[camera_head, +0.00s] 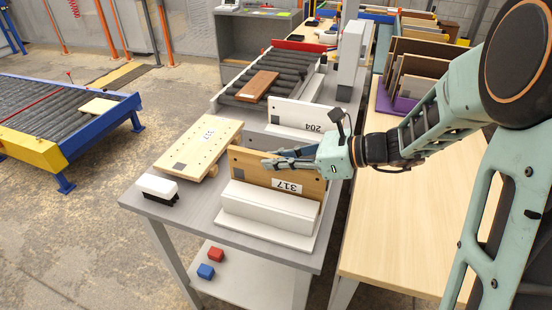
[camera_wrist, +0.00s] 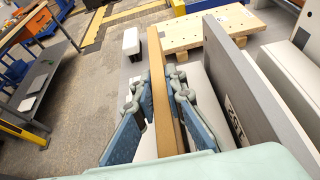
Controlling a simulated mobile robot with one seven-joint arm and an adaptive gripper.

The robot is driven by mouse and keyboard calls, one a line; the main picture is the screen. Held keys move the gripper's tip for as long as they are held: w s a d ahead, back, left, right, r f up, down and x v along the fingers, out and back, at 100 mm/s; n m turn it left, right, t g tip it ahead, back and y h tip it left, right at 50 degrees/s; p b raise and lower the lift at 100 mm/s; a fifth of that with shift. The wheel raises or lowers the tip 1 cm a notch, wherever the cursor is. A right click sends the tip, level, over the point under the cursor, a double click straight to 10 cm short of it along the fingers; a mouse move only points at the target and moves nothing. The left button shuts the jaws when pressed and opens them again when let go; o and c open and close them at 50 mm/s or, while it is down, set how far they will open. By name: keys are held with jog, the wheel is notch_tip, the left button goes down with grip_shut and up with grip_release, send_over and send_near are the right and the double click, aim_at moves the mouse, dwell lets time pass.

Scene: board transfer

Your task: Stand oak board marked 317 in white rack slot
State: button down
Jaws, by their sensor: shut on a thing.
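The oak board marked 317 (camera_head: 250,166) is upright on its long edge, its label facing the head camera. My gripper (camera_head: 272,163) is shut on the upper part of the board. In the wrist view, the board (camera_wrist: 165,110) runs between my two blue-padded fingers (camera_wrist: 160,105). The white rack (camera_head: 268,207) stands on the grey table in front of the board. Its front block hides the board's lower edge, so I cannot tell whether the board is seated in the slot.
A pale board with holes (camera_head: 198,147) lies at the left of the grey table (camera_head: 190,213), near a white-and-black block (camera_head: 157,187). A white board marked 204 (camera_head: 300,115) stands behind. A wooden table (camera_head: 400,220) is at the right, with boards in a purple rack (camera_head: 395,103).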

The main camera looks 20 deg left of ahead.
jog(key=c, duration=1.9)
grip_release()
jog(key=v, duration=1.2)
jog(key=shift+w, duration=0.1)
